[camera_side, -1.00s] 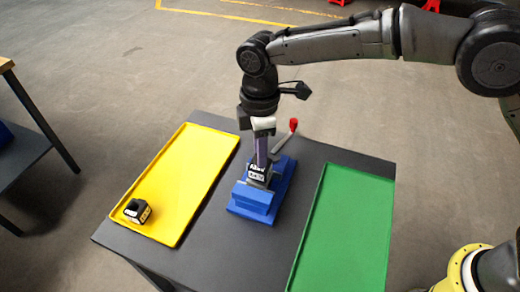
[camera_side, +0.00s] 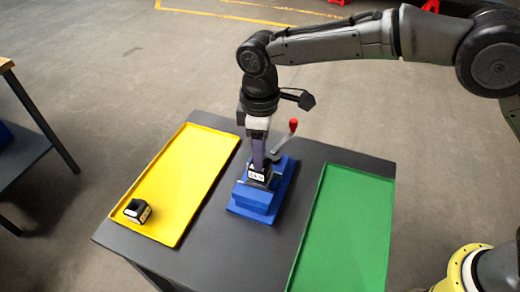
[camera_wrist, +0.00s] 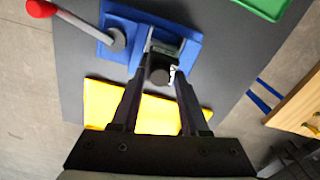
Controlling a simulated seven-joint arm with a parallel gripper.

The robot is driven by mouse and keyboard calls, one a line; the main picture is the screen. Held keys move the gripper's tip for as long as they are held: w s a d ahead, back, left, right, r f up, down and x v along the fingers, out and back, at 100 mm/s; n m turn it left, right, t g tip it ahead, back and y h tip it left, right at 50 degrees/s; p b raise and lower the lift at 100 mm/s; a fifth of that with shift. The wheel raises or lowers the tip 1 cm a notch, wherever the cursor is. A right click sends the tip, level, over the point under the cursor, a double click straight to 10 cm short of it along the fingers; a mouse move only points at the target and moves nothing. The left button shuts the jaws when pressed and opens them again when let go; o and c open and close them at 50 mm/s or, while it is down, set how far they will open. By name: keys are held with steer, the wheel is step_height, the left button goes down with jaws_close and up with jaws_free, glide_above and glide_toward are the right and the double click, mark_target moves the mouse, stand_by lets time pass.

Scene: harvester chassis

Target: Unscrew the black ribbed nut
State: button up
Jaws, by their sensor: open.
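In the wrist view, the black ribbed nut (camera_wrist: 160,75) shows as a dark round cap in the space between my fingers, on a part clamped in the blue vise (camera_wrist: 118,20). My gripper (camera_wrist: 163,68) is open, with one finger on each side of the nut; I cannot tell whether either finger touches it. In the side view, my gripper (camera_side: 259,160) points down over the clamped black-and-white part (camera_side: 258,175) in the vise (camera_side: 255,203). The nut is hidden there behind the fingers.
A yellow tray (camera_side: 190,170) lies left of the vise, holding a black-and-white block (camera_side: 137,211). An empty green tray (camera_side: 345,225) lies on the right. The vise's red-knobbed lever (camera_side: 293,126) rises close behind my gripper. Dark table surface separates the trays and vise.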

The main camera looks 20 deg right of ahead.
steer(key=shift+m, duration=0.4)
steer(key=m, duration=0.5)
steer(key=shift+m, duration=0.3)
steer(key=m, duration=0.4)
steer(key=shift+m, duration=0.4)
steer(key=shift+m, duration=1)
steer(key=m, duration=0.3)
